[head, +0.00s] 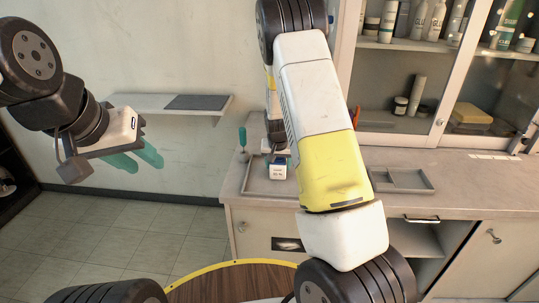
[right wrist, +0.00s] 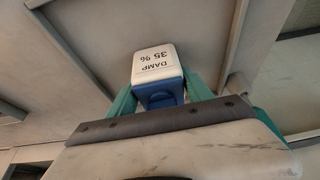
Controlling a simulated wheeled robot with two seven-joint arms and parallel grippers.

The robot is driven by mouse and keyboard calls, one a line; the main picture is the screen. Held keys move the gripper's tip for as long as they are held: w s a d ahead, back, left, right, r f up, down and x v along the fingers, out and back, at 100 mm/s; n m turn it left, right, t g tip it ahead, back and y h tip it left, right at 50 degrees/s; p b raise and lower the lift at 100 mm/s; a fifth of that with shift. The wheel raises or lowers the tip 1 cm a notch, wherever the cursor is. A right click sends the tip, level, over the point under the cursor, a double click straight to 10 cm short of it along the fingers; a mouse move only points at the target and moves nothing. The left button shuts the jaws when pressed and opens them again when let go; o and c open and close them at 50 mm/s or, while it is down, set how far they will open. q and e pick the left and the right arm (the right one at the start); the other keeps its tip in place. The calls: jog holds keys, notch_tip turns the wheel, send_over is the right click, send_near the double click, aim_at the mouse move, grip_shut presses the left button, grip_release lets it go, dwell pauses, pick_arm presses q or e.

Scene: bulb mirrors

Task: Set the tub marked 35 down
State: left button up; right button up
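The tub marked 35 (head: 279,170) is small, with a white labelled face and blue part; it is over the grey tray on the counter's left end in the head view. In the right wrist view the tub (right wrist: 157,66) reads "DAMP 35 %", upside down in the picture. My right gripper (right wrist: 160,92) has its teal fingers closed on both sides of the blue part. I cannot tell whether the tub touches the tray floor. My left gripper (head: 140,158) is empty, away from the counter at the left; its teal fingers look apart.
The grey tray (head: 256,187) lies near the counter's left edge, with a teal-handled item (head: 242,138) at its left. A divided grey tray (head: 403,180) is further right. A wall shelf (head: 150,103) has a dark mat. A cabinet with bottles stands behind the counter.

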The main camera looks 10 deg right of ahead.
jog(key=o, duration=0.3)
jog(key=shift+r, duration=0.1)
